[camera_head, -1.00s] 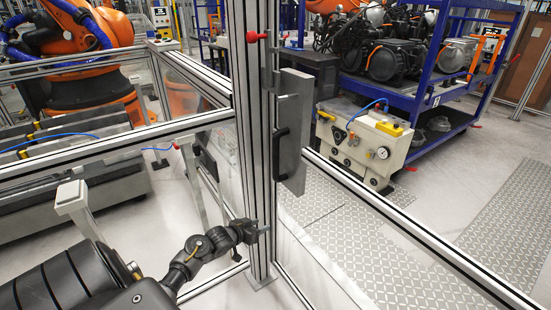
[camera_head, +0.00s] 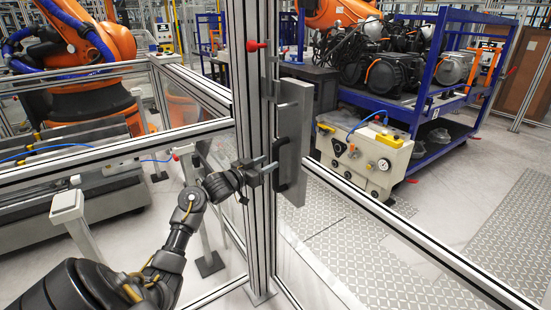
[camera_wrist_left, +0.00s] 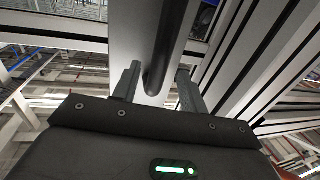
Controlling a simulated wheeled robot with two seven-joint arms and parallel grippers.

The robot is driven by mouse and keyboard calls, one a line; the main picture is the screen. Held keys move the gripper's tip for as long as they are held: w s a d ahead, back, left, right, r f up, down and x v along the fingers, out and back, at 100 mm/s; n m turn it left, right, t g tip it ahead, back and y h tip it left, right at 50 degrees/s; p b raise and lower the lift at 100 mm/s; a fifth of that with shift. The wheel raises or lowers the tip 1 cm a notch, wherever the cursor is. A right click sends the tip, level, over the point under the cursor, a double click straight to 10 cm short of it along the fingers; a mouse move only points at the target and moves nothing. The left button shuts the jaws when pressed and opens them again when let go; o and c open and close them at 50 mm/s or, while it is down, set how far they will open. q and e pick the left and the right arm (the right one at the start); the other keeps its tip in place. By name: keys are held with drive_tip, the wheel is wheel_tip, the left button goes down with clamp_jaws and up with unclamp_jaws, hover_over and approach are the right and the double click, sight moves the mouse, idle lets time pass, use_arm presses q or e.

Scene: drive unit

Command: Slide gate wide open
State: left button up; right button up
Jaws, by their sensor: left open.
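The gate (camera_head: 375,212) is an aluminium-framed clear panel running from the post towards the lower right. A grey plate (camera_head: 296,125) with a black vertical bar handle (camera_head: 281,160) is mounted beside the post. My left gripper (camera_head: 272,170) is at the handle's height, its fingers pointing at it. In the left wrist view the open fingers (camera_wrist_left: 158,88) stand on both sides of the dark handle (camera_wrist_left: 167,45), with gaps visible. Whether the handle is fully between the fingertips I cannot tell exactly. My right gripper is not in view.
An aluminium post (camera_head: 251,150) with a red-knobbed latch (camera_head: 256,45) stands close to my left gripper. A beige pneumatic unit (camera_head: 362,150) and a blue rack (camera_head: 425,100) stand behind the gate. An orange robot arm (camera_head: 85,60) is behind the left fence.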

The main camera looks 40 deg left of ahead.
sight(273, 160)
use_arm(q)
drive_tip(key=w, duration=0.4)
drive_tip(key=shift+w+d, duration=0.25)
drive_tip(key=shift+w, duration=0.15)
clamp_jaws()
